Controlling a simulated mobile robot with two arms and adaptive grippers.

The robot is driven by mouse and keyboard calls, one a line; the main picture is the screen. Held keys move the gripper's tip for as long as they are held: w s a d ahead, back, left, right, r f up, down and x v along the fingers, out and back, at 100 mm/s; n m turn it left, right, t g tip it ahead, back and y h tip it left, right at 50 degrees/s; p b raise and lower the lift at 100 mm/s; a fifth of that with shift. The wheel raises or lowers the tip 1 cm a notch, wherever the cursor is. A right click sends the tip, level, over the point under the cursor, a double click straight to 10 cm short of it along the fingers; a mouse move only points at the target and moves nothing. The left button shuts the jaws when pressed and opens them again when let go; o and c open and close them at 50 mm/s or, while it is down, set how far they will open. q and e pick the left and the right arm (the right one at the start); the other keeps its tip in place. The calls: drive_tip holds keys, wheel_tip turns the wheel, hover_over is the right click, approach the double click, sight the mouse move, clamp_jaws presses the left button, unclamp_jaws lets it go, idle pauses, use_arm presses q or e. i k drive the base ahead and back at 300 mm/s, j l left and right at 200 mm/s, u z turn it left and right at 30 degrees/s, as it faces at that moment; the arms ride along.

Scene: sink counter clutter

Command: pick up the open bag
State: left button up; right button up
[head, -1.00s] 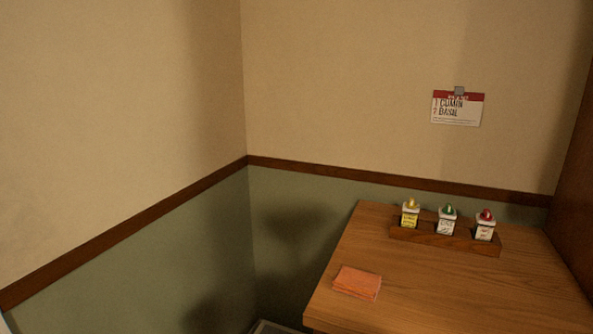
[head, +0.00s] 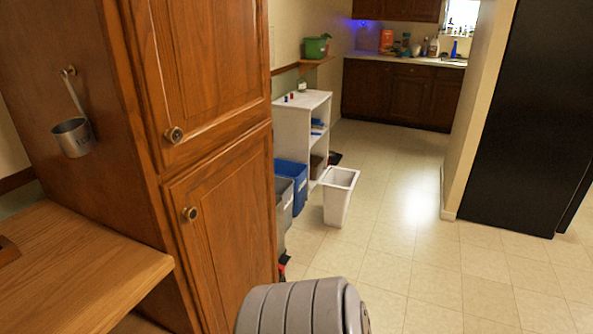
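I cannot make out an open bag in the head view. Far off at the back, an orange item (head: 386,40) stands on the sink counter (head: 425,61) among bottles and other small things. It is too small to tell whether it is a bag. Neither of my grippers is in view.
A tall wooden cabinet (head: 215,190) with a hanging metal cup (head: 73,138) and a wooden table (head: 75,265) are close at left. Beyond stand a white shelf (head: 291,125), a blue bin (head: 291,182), a grey bin (head: 283,208) and a white bin (head: 337,203). Tiled floor (head: 400,215) is clear toward the counter.

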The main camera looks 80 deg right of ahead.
sight(339, 184)
drive_tip(key=z, duration=3.05)
drive_tip(key=i+l+z, duration=0.3)
drive_tip(key=i, duration=0.85)
drive_tip(key=i+z, duration=0.3)
drive_tip(key=i, duration=0.9)
